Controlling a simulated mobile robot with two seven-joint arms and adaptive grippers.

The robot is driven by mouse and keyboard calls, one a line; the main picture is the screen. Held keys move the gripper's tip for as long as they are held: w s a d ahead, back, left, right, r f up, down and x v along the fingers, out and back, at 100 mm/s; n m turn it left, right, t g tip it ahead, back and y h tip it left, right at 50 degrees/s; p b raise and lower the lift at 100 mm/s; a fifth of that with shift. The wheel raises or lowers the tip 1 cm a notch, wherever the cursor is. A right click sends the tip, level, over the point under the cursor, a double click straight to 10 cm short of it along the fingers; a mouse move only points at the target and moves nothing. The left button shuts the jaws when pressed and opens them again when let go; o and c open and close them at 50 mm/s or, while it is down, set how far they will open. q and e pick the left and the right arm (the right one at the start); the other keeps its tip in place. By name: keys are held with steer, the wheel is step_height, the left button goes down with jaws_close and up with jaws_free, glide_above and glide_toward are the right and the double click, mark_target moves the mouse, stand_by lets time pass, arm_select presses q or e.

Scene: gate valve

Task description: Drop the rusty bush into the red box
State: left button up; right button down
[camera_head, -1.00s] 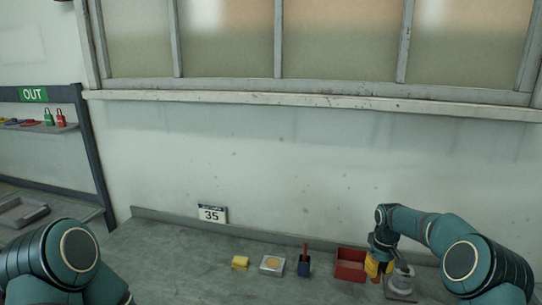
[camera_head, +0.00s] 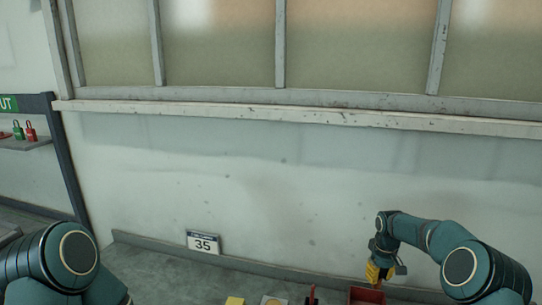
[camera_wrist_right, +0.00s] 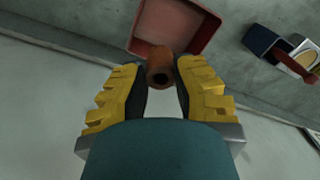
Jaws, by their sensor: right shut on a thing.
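In the right wrist view, the rusty bush (camera_wrist_right: 160,68) is a short brown hollow cylinder between the fingertips of my right gripper (camera_wrist_right: 161,84). The gripper's yellow fingers are shut on it. The red box (camera_wrist_right: 200,38) is open-topped and lies beyond the bush in that view. In the head view, my right gripper (camera_head: 377,272) is just above the red box (camera_head: 366,296), which is cut by the bottom edge. The bush cannot be made out there. My left arm shows at the lower left, but its gripper is out of view.
A dark blue holder (camera_wrist_right: 262,40) with a red-handled item stands beside the red box. A pale square block with a round top (camera_head: 272,300) and a yellow block (camera_head: 235,300) are further left on the grey bench. A "35" sign (camera_head: 203,243) stands by the wall.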

mark_target(376, 285)
steer(key=shift+w+f+b, duration=0.1)
steer(key=shift+f+b, duration=0.5)
steer(key=shift+f, duration=1.55)
steer(key=c, duration=0.8)
jaws_free()
step_height(376, 285, up, 12)
steer(key=shift+r, duration=0.1)
